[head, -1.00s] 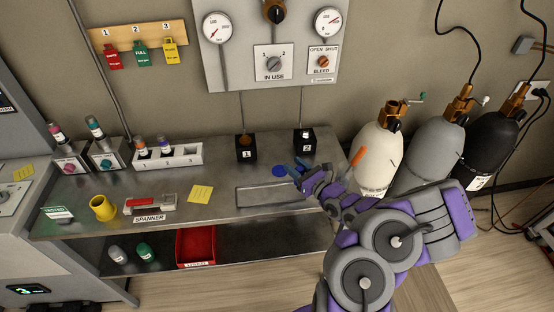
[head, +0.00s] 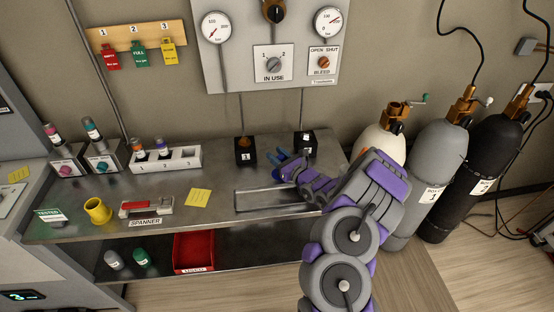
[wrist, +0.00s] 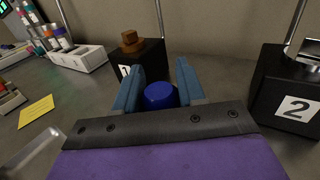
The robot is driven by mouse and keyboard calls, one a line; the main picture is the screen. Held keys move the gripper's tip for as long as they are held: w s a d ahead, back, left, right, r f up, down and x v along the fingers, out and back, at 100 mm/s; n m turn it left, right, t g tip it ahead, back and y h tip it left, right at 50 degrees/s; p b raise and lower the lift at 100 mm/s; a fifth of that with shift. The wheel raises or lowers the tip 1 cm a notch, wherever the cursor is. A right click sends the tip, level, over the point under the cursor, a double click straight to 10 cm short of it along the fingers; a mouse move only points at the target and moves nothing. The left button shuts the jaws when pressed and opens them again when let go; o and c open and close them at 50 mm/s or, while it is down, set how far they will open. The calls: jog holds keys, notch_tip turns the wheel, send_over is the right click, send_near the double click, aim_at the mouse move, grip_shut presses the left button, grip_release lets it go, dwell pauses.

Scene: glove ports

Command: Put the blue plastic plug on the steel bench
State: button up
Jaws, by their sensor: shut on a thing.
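The blue plastic plug (wrist: 160,95) is a round, dark blue piece between the two blue fingers of my gripper (wrist: 157,88) in the wrist view. My gripper is shut on it. In the head view my gripper (head: 286,158) is over the back right of the steel bench (head: 222,182), between the black blocks 1 and 2. The plug is mostly hidden by my fingers there. I cannot tell how high it is above the bench.
Block 1 (head: 245,150) and block 2 (head: 305,143) stand at the back. A yellow note (head: 198,197), a spanner holder (head: 146,208) and a yellow cup (head: 97,210) are to the left. Gas cylinders (head: 435,160) stand right.

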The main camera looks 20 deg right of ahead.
jog(key=shift+f, duration=0.5)
jog(key=shift+a+r, duration=0.15)
jog(key=shift+a, duration=0.05)
jog(key=o, duration=1.1)
jog(key=shift+c, duration=0.2)
